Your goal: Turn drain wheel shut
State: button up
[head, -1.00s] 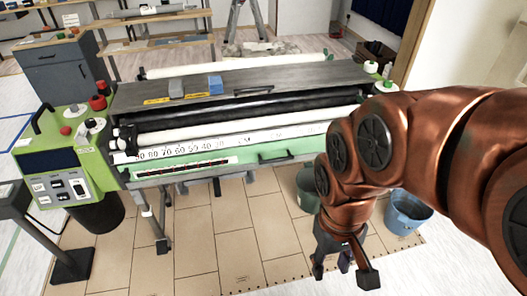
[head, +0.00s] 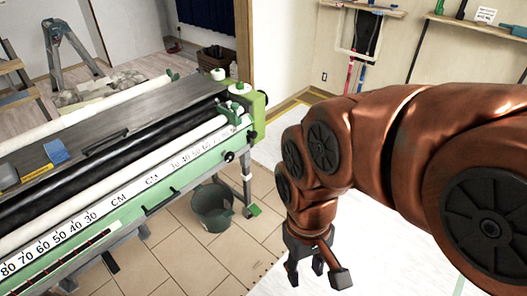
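The green pasting machine (head: 165,190) fills the left of the head view, with its right end cap (head: 257,112) near the middle. A small dark round knob (head: 229,157) sits low on that end. I cannot tell whether it is the drain wheel; no wheel is clearly recognisable. A dark green bucket (head: 212,208) stands on the floor below this end. My gripper (head: 314,272) hangs fingers down to the right of the machine and bucket, apart from both. Its fingers are spread, with nothing seen between them.
A brown tiled mat (head: 200,262) lies under the machine, with pale floor to its right. A stepladder (head: 68,50) stands at the back left. Red and blue pipes (head: 361,72) run down the back wall, beside a shelf (head: 475,27). My arm hides much of the right side.

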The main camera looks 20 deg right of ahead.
aim_at(229, 156)
jog(key=u, duration=2.25)
jog(key=k, duration=0.9)
jog(key=z, duration=0.8)
jog(key=i, duration=0.5)
jog(key=u, duration=0.05)
